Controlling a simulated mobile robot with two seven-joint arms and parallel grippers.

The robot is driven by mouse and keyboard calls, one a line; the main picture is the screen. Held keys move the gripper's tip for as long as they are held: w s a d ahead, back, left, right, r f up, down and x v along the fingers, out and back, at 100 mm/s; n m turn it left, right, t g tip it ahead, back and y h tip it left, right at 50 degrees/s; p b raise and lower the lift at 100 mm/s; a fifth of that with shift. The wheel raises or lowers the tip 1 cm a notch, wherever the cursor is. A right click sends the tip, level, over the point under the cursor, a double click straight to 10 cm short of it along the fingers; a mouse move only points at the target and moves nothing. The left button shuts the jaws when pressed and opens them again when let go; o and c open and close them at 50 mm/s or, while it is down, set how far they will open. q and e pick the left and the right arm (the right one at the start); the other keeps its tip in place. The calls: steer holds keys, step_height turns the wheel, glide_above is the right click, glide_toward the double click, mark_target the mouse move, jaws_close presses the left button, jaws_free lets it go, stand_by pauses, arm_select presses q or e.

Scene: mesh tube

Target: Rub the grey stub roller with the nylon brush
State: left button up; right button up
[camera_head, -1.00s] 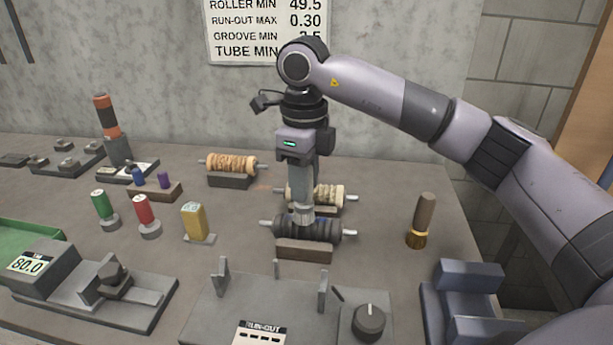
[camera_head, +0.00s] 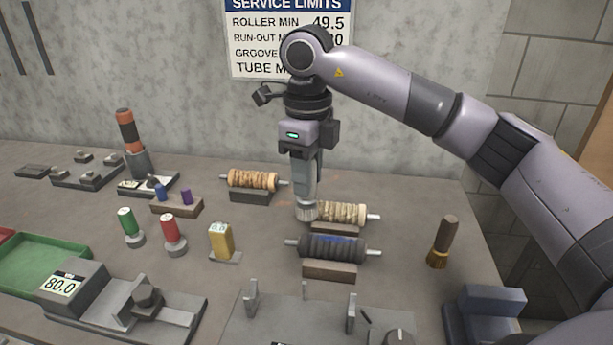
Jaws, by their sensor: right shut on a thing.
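A dark grey roller (camera_head: 325,246) with metal shaft ends lies on a low brown block (camera_head: 330,270) at the front middle. A blue patch shows along its top. My right gripper (camera_head: 304,180) is shut on a brush with a pale round head (camera_head: 306,211), pointing down. The brush head is behind and left of the grey roller, apart from it in the picture. It overlaps the left end of a cream-brown roller (camera_head: 345,213); I cannot tell whether they touch. My left gripper is not in view.
Another brown roller (camera_head: 252,181) lies at the back left. A dark-handled brush with golden bristles (camera_head: 443,242) stands at the right. Green (camera_head: 128,224), red (camera_head: 171,230) and yellow (camera_head: 221,240) items stand at the left. A metal fixture (camera_head: 262,322) is at the front.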

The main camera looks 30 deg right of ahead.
steer(key=shift+r+p, duration=0.75)
steer(key=shift+r, duration=0.65)
